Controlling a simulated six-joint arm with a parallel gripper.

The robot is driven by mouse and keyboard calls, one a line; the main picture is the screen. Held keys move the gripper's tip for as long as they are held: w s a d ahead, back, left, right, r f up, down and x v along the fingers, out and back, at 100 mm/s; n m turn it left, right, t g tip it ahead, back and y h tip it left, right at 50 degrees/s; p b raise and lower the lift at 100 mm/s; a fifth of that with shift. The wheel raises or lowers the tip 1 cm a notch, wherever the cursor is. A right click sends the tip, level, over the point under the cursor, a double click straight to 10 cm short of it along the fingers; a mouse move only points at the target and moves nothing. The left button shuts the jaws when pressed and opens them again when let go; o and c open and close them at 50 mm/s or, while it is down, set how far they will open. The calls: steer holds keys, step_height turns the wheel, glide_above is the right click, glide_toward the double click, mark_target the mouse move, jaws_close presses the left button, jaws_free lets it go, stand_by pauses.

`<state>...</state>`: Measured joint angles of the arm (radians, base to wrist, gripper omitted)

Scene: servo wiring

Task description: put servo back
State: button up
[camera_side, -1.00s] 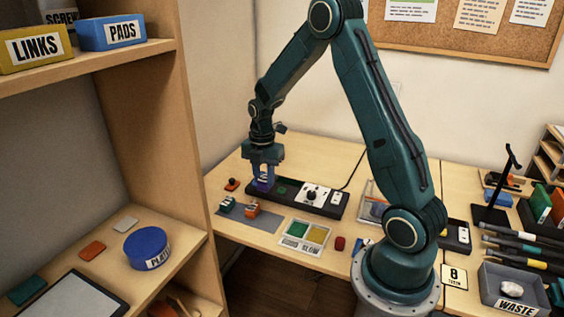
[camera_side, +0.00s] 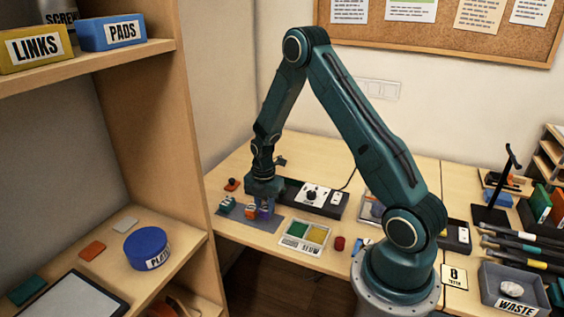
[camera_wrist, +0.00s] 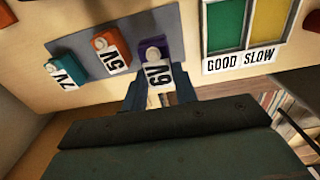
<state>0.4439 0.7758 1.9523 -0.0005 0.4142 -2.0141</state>
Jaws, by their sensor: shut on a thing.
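The purple servo (camera_side: 267,213), with a white tag that seems to read 6V, is between the fingers of my gripper (camera_side: 261,207). It also shows in the wrist view (camera_wrist: 147,47), in line with the orange servo (camera_wrist: 112,42) tagged 5V and the teal servo (camera_wrist: 72,68) tagged 7V. My gripper (camera_wrist: 160,88) is shut on the purple servo. The servo is at the right part of the grey mat (camera_side: 268,226); I cannot tell whether its base touches the mat. In the side view the orange servo (camera_side: 251,209) and teal servo (camera_side: 227,205) stand to its left.
A tray with green and yellow pads (camera_side: 302,237), labelled GOOD SLOW, is to the right. The wooden shelf (camera_side: 157,130) stands at left.

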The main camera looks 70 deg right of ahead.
mark_target(265, 208)
steer(key=shift+f, duration=1.6)
steer(key=shift+f, duration=0.1)
steer(key=o, duration=1.1)
steer(key=shift+r, duration=6.15)
